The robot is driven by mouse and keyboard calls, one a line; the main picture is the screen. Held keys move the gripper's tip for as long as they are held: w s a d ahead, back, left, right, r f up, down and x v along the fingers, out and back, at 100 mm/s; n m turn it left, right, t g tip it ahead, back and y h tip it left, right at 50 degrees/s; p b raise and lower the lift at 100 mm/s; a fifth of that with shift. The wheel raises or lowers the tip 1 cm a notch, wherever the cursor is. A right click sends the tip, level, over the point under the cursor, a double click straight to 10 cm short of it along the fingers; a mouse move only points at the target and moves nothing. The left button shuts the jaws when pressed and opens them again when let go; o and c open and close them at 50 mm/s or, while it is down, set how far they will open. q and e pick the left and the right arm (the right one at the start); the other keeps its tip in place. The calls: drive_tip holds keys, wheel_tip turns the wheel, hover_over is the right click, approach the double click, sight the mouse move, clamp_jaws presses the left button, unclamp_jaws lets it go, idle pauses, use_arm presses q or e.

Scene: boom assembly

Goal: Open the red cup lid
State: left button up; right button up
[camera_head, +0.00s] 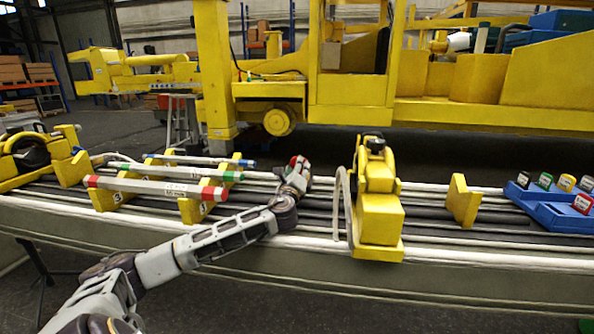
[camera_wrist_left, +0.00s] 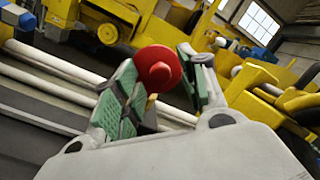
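My left gripper (camera_head: 297,168) reaches in over the rail bench, to the right of the tubes. In the left wrist view its green-padded fingers (camera_wrist_left: 160,80) are closed around a round red lid (camera_wrist_left: 158,66), one pad on each side. The red lid also shows as a small red spot at the fingertips in the head view (camera_head: 301,160). A grey tube with red ends (camera_head: 150,187) lies across the yellow stands (camera_head: 193,211), to the left of the gripper and apart from it. My right gripper is not in view.
Green-ended (camera_head: 200,173) and blue-ended (camera_head: 205,160) tubes lie behind the red-ended one. A yellow clamp-like block (camera_head: 378,215) with a pale hose stands right of my gripper. A blue tray (camera_head: 545,209) with several coloured caps is at far right. Yellow machinery (camera_head: 455,85) fills the background.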

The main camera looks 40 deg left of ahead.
use_arm(q)
drive_tip(key=shift+s+d, duration=0.1)
drive_tip(key=shift+s, duration=0.1)
drive_tip(key=shift+v, duration=5.3)
drive_tip(key=shift+s+d+f, duration=0.1)
drive_tip(key=shift+s+d, duration=0.1)
drive_tip(key=shift+s, duration=0.15)
